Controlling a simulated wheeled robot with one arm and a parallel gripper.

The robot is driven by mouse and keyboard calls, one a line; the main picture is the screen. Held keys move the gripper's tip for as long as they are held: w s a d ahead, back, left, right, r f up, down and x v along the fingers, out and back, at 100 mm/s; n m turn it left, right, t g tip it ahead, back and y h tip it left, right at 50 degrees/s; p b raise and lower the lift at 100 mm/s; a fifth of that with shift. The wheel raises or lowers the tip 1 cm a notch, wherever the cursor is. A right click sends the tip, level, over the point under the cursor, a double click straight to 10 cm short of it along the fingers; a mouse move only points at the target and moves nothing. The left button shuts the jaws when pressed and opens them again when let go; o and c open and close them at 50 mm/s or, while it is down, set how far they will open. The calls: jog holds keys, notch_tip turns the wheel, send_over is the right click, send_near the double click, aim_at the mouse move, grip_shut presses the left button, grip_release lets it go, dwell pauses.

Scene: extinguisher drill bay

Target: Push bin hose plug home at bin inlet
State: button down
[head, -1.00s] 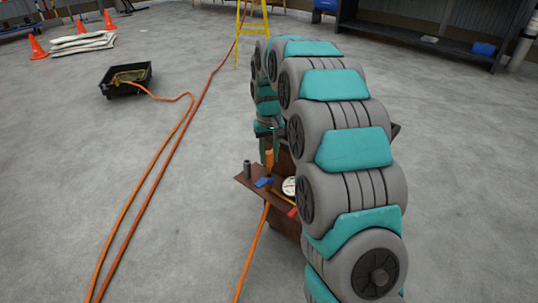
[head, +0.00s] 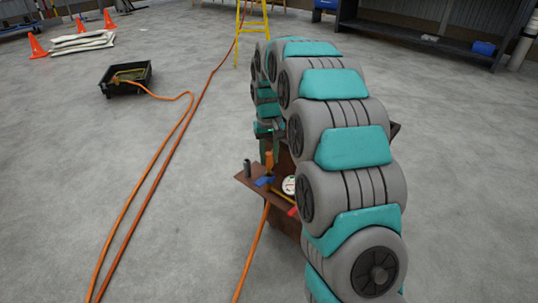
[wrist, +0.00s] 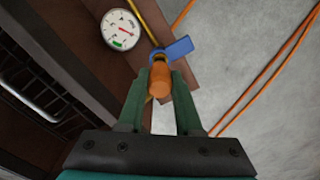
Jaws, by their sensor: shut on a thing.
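My gripper (wrist: 158,95) is shut on an orange hose plug (wrist: 160,82), seen between its two green fingers in the wrist view. The far end of the plug meets a blue-handled fitting (wrist: 178,48), the bin inlet by its look. I cannot tell how deep the plug sits. In the head view the plug (head: 269,158) stands upright above the blue fitting (head: 264,181). An orange hose (head: 252,250) runs down from beneath the brown shelf there. My arm hides much of the bin.
A round pressure gauge (wrist: 121,30) sits beside the fitting. A dark cylinder (head: 247,168) stands on the brown shelf (head: 248,182). A black tray (head: 126,80) and orange hoses (head: 150,185) lie on the floor at left. A yellow ladder (head: 240,40) stands behind.

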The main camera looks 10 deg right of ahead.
aim_at(269, 167)
jog(key=shift+f+b, duration=0.3)
jog(key=shift+f, duration=1.3)
dwell(0.9)
jog(key=c, duration=0.5)
grip_release()
jog(key=shift+r, duration=0.1)
